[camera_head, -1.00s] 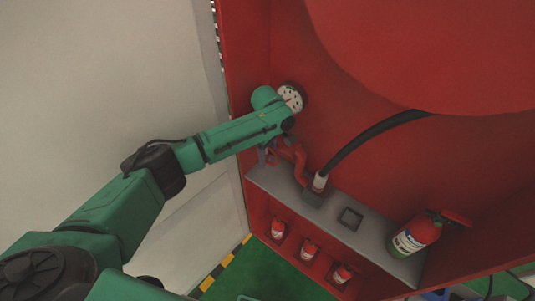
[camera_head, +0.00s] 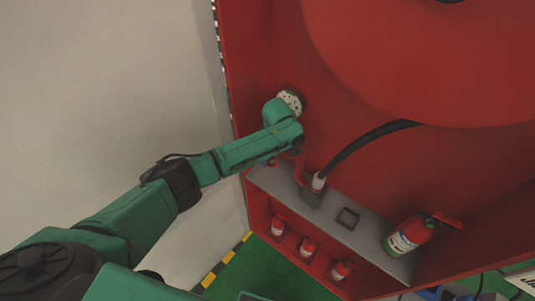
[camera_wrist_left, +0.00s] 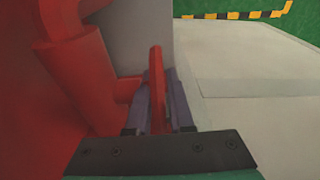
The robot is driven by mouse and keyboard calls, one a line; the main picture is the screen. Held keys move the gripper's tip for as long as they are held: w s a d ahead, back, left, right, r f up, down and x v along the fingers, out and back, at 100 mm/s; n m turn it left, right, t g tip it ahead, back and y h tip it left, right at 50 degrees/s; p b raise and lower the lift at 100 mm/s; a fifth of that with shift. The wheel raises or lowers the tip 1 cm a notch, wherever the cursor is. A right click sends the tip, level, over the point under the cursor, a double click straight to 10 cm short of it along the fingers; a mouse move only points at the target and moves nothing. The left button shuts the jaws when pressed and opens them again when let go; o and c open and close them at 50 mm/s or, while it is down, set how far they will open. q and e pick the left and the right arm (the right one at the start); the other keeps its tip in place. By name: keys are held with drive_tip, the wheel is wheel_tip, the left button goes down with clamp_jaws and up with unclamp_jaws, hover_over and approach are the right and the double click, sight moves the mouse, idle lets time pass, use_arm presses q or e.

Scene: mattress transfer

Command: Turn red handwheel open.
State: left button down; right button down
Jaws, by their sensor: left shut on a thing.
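The red handwheel (camera_wrist_left: 157,65) shows edge-on in the left wrist view as a thin upright red bar. My left gripper (camera_wrist_left: 160,92) has one finger on each side of it and is shut on it. A thick red pipe (camera_wrist_left: 75,70) with a short side stub stands just left of the fingers. In the head view, my left arm reaches into the red cabinet and its wrist hides most of the handwheel and the gripper. Part of the red pipe (camera_head: 300,168) shows below the wrist. My right gripper is not in view.
A black hose (camera_head: 365,143) rises from a grey shelf (camera_head: 325,211) right of the pipe. A fire extinguisher (camera_head: 408,235) stands at the shelf's right. Several small red items sit below. A large red disc (camera_head: 430,60) hangs above. The pale wall is at left.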

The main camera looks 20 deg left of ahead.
use_arm(q)
drive_tip(key=t+y, duration=0.1)
drive_tip(key=y, duration=0.1)
drive_tip(key=shift+y, duration=0.4)
drive_tip(key=shift+a+t+y+b, duration=0.2)
drive_tip(key=shift+t+y+b, duration=0.4)
drive_tip(key=shift+y, duration=0.5)
drive_tip(key=c, duration=0.8)
unclamp_jaws()
drive_tip(key=shift+r, duration=0.1)
